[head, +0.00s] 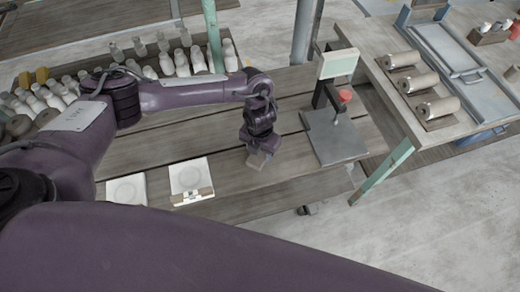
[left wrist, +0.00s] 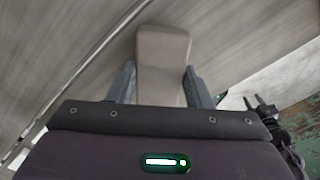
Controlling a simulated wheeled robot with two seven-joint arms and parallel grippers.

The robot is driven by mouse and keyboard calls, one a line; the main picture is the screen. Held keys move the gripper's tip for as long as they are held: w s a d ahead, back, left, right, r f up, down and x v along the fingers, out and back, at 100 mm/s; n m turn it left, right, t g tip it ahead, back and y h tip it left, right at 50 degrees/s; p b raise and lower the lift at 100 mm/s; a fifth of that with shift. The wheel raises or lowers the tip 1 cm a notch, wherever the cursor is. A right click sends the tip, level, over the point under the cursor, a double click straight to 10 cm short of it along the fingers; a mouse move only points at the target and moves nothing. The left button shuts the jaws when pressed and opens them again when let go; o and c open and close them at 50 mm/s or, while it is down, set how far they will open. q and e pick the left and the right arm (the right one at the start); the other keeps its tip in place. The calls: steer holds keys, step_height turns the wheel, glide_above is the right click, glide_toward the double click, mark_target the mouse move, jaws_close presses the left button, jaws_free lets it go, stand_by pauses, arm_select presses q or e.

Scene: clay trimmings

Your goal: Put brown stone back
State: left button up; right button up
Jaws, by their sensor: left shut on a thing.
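My left gripper (head: 262,147) is over the wooden table, left of the grey metal plate. It is shut on a brown stone (head: 258,160), a greyish-brown block with rounded corners. In the left wrist view the stone (left wrist: 162,55) sits between the two fingers of the gripper (left wrist: 162,88) and sticks out past their tips. In the head view the stone hangs low below the gripper; I cannot tell whether it touches the table. My right gripper does not show.
Two white square tiles (head: 190,174) lie on the table at the left, one with a small strip at its front edge. A stand with a grey base plate (head: 333,137) is to the right. Several pale bottles (head: 197,59) fill the back left. Bare planks (head: 225,205) surround the gripper.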

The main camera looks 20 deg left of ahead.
mark_target(260, 154)
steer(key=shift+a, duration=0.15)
arm_select(q)
steer(key=shift+f, duration=0.2)
steer(key=o, duration=1)
steer(key=shift+c, duration=0.2)
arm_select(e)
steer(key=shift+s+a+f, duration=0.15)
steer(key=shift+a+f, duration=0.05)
arm_select(q)
steer(key=shift+r, duration=0.15)
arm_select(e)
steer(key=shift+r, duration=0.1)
arm_select(q)
steer(key=shift+r, duration=0.25)
step_height(260, 154, up, 4)
steer(key=shift+w+r+b, duration=0.1)
steer(key=shift+r+b, duration=0.05)
steer(key=shift+b, duration=0.35)
step_height(260, 154, up, 7)
steer(key=shift+r+p, duration=0.15)
steer(key=shift+p, duration=0.3)
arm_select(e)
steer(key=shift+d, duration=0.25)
